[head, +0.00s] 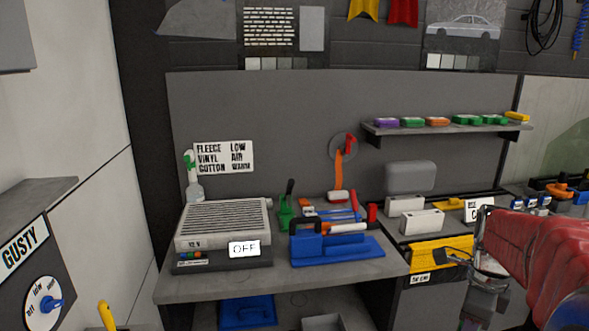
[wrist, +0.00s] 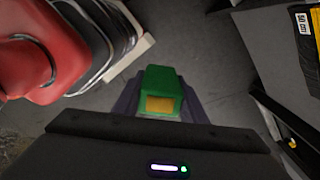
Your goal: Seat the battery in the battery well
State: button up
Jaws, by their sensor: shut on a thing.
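A green block with a yellow-orange face (wrist: 160,79), which I take to be the battery, shows in the middle of the wrist view. My gripper (wrist: 158,98) is shut on it, with dark purplish fingers at its left and right sides. Below it the block's lower end is hidden by the dark gripper body. In the head view my gripper (head: 480,310) is low at the right, in front of the bench, and the block cannot be made out there. I cannot identify the battery well in either view. A grey slatted unit marked 12 V (head: 222,222) stands on the bench at left, beside an OFF sign.
The grey bench (head: 290,285) carries a blue tool holder (head: 335,250) and white boxes (head: 420,221). A yellow panel (head: 440,252) is on the bench front near my gripper. A shelf (head: 445,128) holds coloured pieces. In the wrist view, a dark cabinet edge (wrist: 275,60) stands at right; bare floor (wrist: 205,55) lies between.

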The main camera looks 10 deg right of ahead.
jog(key=w+n, duration=0.1)
jog(key=n, duration=0.1)
jog(key=w+n, duration=0.1)
jog(key=n, duration=0.1)
jog(key=shift+w+d+n, duration=0.1)
jog(key=shift+d+n, duration=0.1)
jog(key=shift+n, duration=0.1)
jog(key=w+a+f+n, duration=0.3)
jog(key=w+a+n, duration=0.2)
jog(key=w+n, duration=0.3)
jog(key=w+a+f+n, duration=0.2)
jog(key=w+a+n, duration=0.4)
jog(key=n, duration=0.4)
jog(key=w+a+f+n, duration=0.2)
jog(key=a+f, duration=0.2)
jog(key=a, duration=0.2)
jog(key=w+a+f+n, duration=0.2)
jog(key=w+a+f, duration=0.1)
jog(key=a, duration=0.4)
jog(key=shift+a+f+n, duration=0.3)
jog(key=shift+f, duration=0.05)
jog(key=shift+d, duration=0.1)
